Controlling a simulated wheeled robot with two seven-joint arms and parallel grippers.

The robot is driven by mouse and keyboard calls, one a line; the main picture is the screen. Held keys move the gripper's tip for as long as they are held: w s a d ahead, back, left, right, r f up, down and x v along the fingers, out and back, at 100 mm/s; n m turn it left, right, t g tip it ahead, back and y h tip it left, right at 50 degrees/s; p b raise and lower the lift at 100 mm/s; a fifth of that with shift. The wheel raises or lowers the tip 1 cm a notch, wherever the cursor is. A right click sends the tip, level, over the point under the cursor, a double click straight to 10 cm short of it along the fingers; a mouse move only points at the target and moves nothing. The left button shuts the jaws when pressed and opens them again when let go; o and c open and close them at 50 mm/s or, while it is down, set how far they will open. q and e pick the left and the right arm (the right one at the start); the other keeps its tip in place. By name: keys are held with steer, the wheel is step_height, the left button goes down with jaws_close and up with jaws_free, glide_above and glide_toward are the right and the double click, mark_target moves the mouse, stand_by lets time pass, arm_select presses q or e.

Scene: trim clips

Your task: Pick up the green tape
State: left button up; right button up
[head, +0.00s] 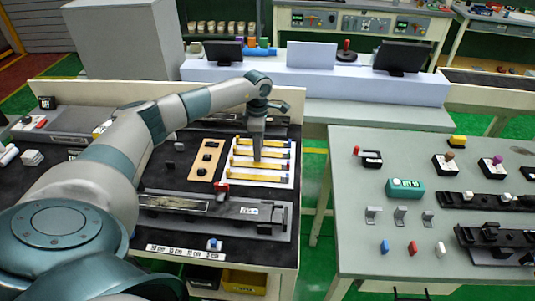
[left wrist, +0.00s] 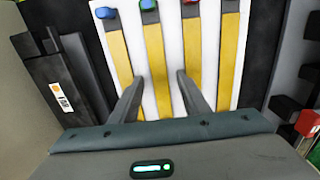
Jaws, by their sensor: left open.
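In the left wrist view several yellow strips lie side by side on a white board (left wrist: 205,60), with blue, green, red and purple ends. The green-ended tape (left wrist: 154,50) is second from the left, between the blue-ended strip (left wrist: 118,55) and the red-ended strip (left wrist: 194,50). My left gripper (left wrist: 160,76) is open, its two fingers on either side of the green-ended tape, with nothing held. In the head view my left gripper (head: 257,158) points down over the white board (head: 284,185). Whether the fingertips touch the board is unclear. My right gripper is not in view.
A wooden block with dark holes (head: 206,160) stands left of the board, and a red-handled piece (head: 221,187) at its near-left corner. A grey fixture (head: 250,212) lies in front. A second table (head: 350,230) with a green box (head: 405,189) stands right, across a gap.

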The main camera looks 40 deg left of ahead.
arm_select(q)
jaws_close()
steer(key=shift+r, duration=0.1)
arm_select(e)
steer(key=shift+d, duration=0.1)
